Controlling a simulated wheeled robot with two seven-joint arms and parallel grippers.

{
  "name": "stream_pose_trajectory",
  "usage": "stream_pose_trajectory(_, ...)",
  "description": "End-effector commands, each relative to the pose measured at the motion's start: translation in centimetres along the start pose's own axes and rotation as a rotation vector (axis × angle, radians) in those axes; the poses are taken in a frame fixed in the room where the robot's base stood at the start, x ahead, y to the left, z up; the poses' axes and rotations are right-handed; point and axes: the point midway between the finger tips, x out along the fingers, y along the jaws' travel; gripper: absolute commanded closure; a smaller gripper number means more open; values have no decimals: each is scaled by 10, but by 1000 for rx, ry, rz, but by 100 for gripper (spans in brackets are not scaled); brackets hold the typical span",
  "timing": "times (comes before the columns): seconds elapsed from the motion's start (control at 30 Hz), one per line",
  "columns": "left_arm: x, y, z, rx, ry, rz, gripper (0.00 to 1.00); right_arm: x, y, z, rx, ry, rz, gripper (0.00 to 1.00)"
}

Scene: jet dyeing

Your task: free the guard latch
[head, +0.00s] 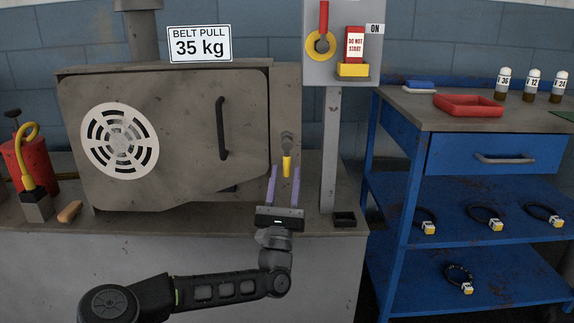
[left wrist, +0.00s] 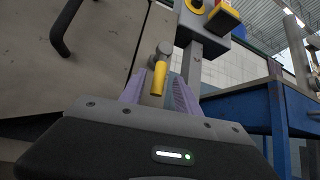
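The guard latch is a grey pivot with a yellow handle (head: 287,166) hanging down, on the machine just right of the guard door (head: 180,125). It also shows in the left wrist view as a yellow handle (left wrist: 157,78) below a round grey pivot. The guard door has a round white vent and a black vertical handle (head: 222,128); it is closed. My left gripper (head: 284,187) is open, its two purple fingers pointing at the latch, one on each side of the yellow handle in the picture. I see no contact. My right gripper is not in view.
A grey post with a switch box (head: 343,42), red lever and "DO NOT START" tag stands right of the latch. A small black tray (head: 344,219) sits at its foot. A blue cart (head: 470,153) stands further right. A red can (head: 30,160) is at far left.

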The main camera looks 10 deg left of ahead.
Motion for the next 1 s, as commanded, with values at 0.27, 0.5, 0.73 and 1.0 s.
stream_pose_trajectory(0.27, -40, 0, -2, -3, 4, 1, 61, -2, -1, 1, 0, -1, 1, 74)
stream_pose_trajectory(0.5, -44, 0, 0, -1, 0, 1, 61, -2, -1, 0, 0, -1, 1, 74)
stream_pose_trajectory(0.73, -46, -6, -4, 15, 16, -14, 61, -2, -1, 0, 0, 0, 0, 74)
stream_pose_trajectory(1.0, -100, -82, -55, 264, 218, -252, 61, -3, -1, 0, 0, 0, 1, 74)
